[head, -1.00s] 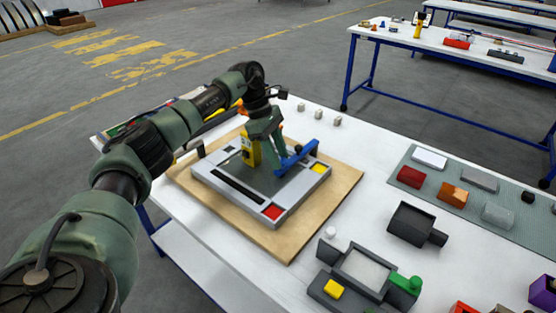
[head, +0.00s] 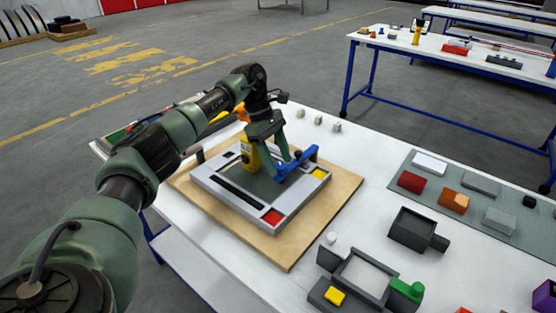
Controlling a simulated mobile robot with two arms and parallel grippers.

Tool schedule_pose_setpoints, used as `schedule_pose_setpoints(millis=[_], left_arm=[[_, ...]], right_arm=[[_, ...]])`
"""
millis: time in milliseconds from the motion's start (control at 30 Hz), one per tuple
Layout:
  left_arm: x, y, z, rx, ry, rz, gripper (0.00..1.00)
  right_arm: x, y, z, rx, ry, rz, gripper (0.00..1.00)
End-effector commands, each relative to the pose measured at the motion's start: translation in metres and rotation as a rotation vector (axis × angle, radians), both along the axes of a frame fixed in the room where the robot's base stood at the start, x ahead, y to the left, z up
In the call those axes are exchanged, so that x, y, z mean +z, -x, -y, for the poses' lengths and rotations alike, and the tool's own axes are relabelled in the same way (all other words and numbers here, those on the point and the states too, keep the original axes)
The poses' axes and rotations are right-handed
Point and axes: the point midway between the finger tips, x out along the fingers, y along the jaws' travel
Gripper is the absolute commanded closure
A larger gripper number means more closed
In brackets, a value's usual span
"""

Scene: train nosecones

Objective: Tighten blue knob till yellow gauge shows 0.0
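A grey fixture plate (head: 243,204) lies on a wooden board (head: 326,219) on the white table. A yellow gauge (head: 249,154) stands upright on it; its reading is too small to make out. A blue lever-like part (head: 300,163), the only blue piece on the fixture, lies toward its back right; I cannot tell whether it is the knob itself. My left gripper (head: 281,162) points down over the fixture, right of the gauge, with its green fingers at the blue part's left end. Whether they grip it is hidden. My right gripper is not in view.
Several small grey cubes (head: 318,119) stand behind the board. A dark grey fixture with a yellow block (head: 334,296) and a mat with coloured blocks (head: 454,201) lie to the right.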

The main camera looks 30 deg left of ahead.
Motion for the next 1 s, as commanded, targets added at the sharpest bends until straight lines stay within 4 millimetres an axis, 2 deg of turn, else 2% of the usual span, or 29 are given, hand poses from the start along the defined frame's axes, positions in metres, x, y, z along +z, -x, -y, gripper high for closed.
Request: schedule_pose_setpoints(millis=[267,367,700,1000], left_arm=[[0.001,0.0,-0.001,-0.001,0.0,-0.002,0.45],[0.01,0.0,-0.005,0.001,0.0,-0.001,0.45],[0.061,0.0,-0.025,0.0,0.0,0.001,0.45],[0.072,0.001,-0.03,-0.001,0.0,-0.002,0.45]], right_arm=[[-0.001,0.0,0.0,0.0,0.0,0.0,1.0],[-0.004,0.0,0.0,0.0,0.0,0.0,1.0],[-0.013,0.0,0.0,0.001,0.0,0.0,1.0],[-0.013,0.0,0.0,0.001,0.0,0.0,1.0]])
